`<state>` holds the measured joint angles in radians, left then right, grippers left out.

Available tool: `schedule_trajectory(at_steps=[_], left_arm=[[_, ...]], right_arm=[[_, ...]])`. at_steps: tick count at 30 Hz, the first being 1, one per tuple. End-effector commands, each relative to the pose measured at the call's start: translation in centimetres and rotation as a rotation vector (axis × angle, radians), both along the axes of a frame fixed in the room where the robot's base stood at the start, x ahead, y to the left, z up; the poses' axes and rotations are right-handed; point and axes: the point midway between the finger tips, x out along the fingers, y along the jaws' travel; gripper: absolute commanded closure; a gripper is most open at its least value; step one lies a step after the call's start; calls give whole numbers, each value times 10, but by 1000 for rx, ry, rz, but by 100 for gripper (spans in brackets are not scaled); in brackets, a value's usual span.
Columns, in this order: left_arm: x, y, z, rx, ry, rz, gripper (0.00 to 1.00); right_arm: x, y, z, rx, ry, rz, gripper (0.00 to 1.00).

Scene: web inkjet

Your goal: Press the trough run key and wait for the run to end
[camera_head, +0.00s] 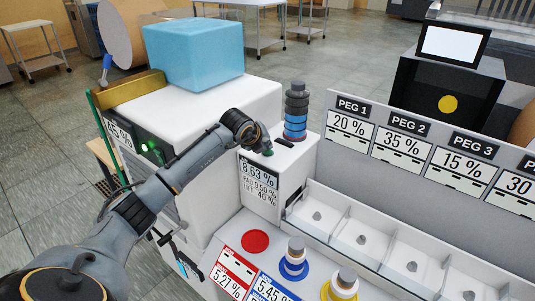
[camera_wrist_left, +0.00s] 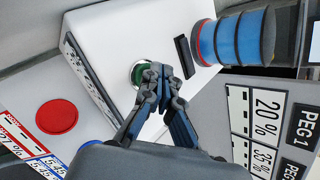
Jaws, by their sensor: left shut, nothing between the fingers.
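A green round key (camera_head: 268,153) sits on top of a white box (camera_head: 262,190) whose front display reads 8.63 %. In the left wrist view the key (camera_wrist_left: 137,72) has a pale metal ring and is partly hidden by the fingers. My left gripper (camera_head: 260,145) is shut and empty, its fingertips (camera_wrist_left: 162,76) pointing down at the key. I cannot tell whether they touch it. My right gripper is not in view. A dark slot (camera_head: 284,143) and a stack of blue and black discs (camera_head: 296,112) are beside the key.
A white trough (camera_head: 345,222) with several compartments holding grey lumps runs right, below a panel (camera_head: 440,145) of peg labels. A blue block (camera_head: 195,52) sits on the white machine at left.

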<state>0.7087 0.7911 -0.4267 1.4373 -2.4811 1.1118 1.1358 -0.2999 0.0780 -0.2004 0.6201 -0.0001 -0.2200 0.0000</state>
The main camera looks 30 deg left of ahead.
Motion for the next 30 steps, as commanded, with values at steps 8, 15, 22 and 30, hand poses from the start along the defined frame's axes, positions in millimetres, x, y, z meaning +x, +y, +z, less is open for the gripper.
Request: schedule_trajectory(at_steps=[8, 15, 22, 30], left_arm=[[0, 0, 1, 1, -1, 1, 100], [0, 0, -2, 1, -1, 1, 100], [0, 0, -4, 1, -1, 1, 100], [0, 0, -8, 0, 0, 0, 100]], right_arm=[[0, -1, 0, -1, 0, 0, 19], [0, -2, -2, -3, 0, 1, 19], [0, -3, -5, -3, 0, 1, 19], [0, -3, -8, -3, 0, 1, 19]])
